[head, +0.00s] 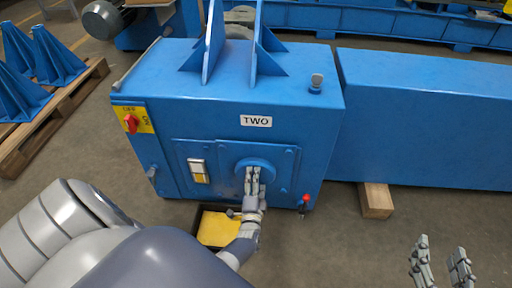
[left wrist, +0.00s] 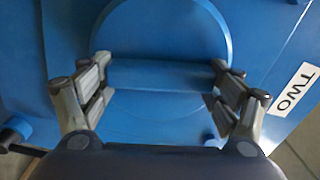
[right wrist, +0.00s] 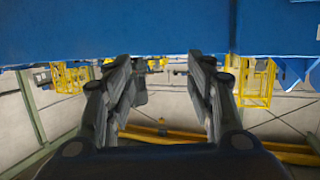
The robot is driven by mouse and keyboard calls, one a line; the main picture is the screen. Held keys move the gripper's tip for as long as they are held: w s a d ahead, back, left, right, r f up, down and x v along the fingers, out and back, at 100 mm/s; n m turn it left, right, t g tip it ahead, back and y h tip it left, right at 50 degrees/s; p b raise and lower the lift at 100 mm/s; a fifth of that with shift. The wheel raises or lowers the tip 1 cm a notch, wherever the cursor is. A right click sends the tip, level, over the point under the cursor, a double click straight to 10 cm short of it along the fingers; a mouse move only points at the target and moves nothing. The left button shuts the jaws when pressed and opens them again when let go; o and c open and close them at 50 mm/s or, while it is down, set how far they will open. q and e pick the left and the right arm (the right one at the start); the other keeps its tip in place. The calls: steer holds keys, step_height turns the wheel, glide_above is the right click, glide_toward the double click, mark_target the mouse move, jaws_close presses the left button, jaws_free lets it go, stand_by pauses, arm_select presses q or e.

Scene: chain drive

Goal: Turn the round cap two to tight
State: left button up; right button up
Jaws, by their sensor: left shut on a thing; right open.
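The round cap (head: 262,165) is a blue disc on the front face of the blue housing marked TWO (head: 256,121). In the left wrist view the cap (left wrist: 165,30) has a raised bar (left wrist: 160,74) across it. My left gripper (head: 253,180) is at the cap, its fingers on both ends of the bar; it also shows in the left wrist view (left wrist: 160,85). It is shut on the bar. In the head view the gripper hides part of the cap. My right gripper (head: 442,265) is open and empty at the lower right, away from the housing.
A red switch on a yellow plate (head: 131,123) is at the housing's left edge. A red-tipped valve (head: 305,199) is low at its right. A black tray with a yellow inside (head: 215,229) is on the floor below. A wooden block (head: 376,201) supports the long blue guard (head: 430,120).

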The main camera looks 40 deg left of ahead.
arm_select(q)
steer(key=shift+w+a+r+m, duration=0.15)
steer(key=shift+w+m, duration=0.05)
steer(key=shift+m, duration=0.35)
steer(key=shift+w+a+r+m, duration=0.15)
steer(key=shift+m, duration=0.4)
arm_select(e)
steer(key=shift+s+d+f+g, duration=0.15)
steer(key=shift+s+f+g, duration=0.15)
steer(key=shift+f, duration=0.25)
arm_select(q)
steer(key=o, duration=1.2)
steer(key=shift+o, duration=1.2)
steer(key=shift+w+f, duration=0.1)
steer(key=shift+f, duration=0.15)
arm_select(e)
steer(key=shift+w+f, duration=0.1)
steer(key=shift+w, duration=0.15)
arm_select(q)
steer(key=shift+d, duration=0.1)
steer(key=shift+s+d+f, duration=0.1)
steer(key=shift+s+d, duration=0.15)
steer(key=shift+s, duration=0.2)
steer(key=v, duration=0.6)
steer(key=shift+s, duration=0.2)
arm_select(e)
steer(key=shift+s, duration=0.1)
